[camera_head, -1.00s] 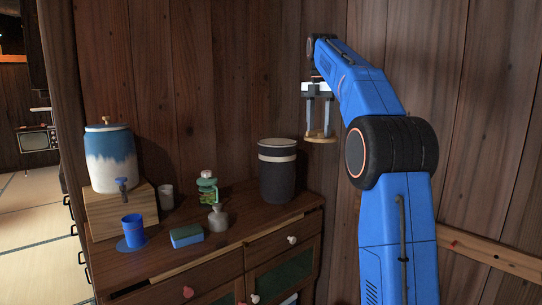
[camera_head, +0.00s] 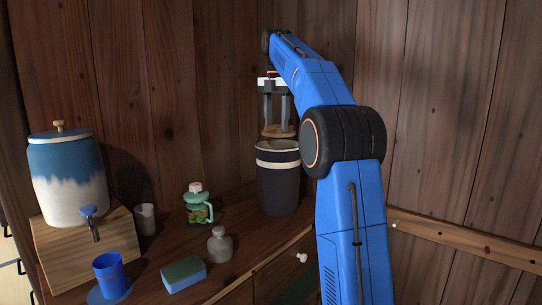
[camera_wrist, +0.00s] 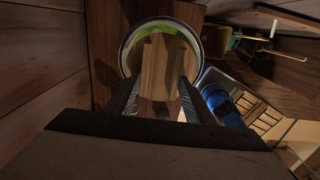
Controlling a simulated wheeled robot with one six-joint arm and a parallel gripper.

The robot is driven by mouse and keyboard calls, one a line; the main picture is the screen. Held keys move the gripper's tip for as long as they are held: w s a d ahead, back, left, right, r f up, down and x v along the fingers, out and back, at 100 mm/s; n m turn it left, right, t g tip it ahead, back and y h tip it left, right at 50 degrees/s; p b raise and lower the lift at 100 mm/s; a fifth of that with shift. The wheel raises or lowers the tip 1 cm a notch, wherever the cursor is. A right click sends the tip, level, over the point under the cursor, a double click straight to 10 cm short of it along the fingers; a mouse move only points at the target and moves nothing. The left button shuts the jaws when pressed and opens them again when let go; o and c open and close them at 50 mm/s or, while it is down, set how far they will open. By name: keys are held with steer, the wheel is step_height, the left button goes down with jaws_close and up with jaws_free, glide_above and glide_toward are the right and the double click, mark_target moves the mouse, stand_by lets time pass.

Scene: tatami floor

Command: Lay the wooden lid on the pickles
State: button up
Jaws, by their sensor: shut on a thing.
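The round wooden lid (camera_head: 278,132) is held by my gripper (camera_head: 278,122), level or nearly so, just above the dark crock (camera_head: 279,190) with the white band. The gripper is shut on the lid. In the wrist view the lid (camera_wrist: 160,62) sits between the fingertips (camera_wrist: 157,85) and covers most of the crock's opening from above. The crock's pale rim (camera_wrist: 126,45) shows around it. Green pickles (camera_wrist: 160,31) show in the crock past the lid's far edge. Most of the crock's inside is hidden by the lid.
The crock stands on a wooden cabinet top near the back wall.

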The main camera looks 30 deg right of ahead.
steer(key=shift+f, duration=4.6)
steer(key=shift+f, duration=0.1)
steer(key=o, duration=1)
steer(key=shift+r, duration=3.85)
steer(key=shift+s, duration=0.1)
